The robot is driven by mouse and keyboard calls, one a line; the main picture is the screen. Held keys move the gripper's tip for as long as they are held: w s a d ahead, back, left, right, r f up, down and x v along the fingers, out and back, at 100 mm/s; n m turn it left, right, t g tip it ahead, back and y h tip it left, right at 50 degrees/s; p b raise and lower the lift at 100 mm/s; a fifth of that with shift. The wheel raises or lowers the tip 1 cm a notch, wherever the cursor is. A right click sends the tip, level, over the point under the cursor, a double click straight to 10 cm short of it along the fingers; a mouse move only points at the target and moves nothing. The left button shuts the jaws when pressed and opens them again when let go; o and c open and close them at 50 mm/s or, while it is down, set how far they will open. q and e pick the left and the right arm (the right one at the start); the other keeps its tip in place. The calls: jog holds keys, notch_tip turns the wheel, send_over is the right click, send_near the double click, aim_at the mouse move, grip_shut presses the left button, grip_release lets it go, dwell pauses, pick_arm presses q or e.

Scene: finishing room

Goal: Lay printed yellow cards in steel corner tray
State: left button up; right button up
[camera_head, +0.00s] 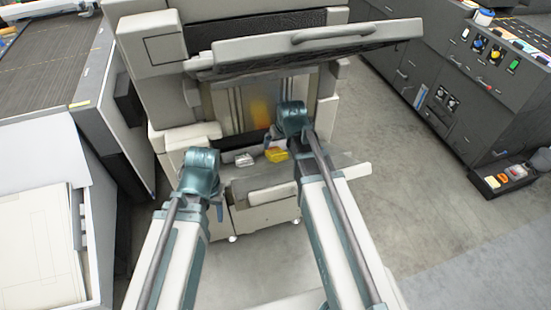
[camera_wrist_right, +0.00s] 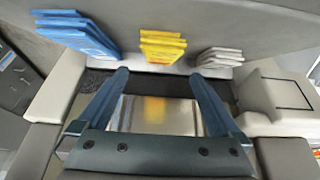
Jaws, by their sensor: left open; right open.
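A stack of yellow cards (camera_head: 277,154) lies on the grey shelf in front of the machine opening; it also shows in the right wrist view (camera_wrist_right: 162,46), upper middle. My right gripper (camera_wrist_right: 158,74) is open and empty, its fingertips apart from the yellow stack, which lies just beyond the gap between them. In the head view the right wrist is above and beside the stack, and its fingers are mostly hidden. My left gripper (camera_head: 218,206) is open, low at the left front of the machine, with little of its fingers visible. I cannot make out a steel corner tray with certainty.
Grey-white cards (camera_head: 244,159) lie left of the yellow ones. Blue cards (camera_wrist_right: 78,33) show only in the right wrist view. A shiny steel panel (camera_wrist_right: 140,112) reflects yellow. The raised machine cover (camera_head: 320,50) hangs over the opening. Open floor (camera_head: 410,190) lies right.

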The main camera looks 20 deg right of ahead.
aim_at(275, 151)
jog(key=shift+b+x, duration=3.9)
jog(key=shift+x, duration=1.05)
pick_arm(q)
notch_tip(275, 151, down, 9)
jog(key=shift+r, duration=0.15)
pick_arm(e)
jog(key=shift+w+r, duration=0.15)
jog(key=shift+c, duration=0.6)
grip_shut()
pick_arm(q)
notch_tip(275, 151, up, 10)
jog(key=p, duration=1)
pick_arm(e)
notch_tip(275, 151, up, 10)
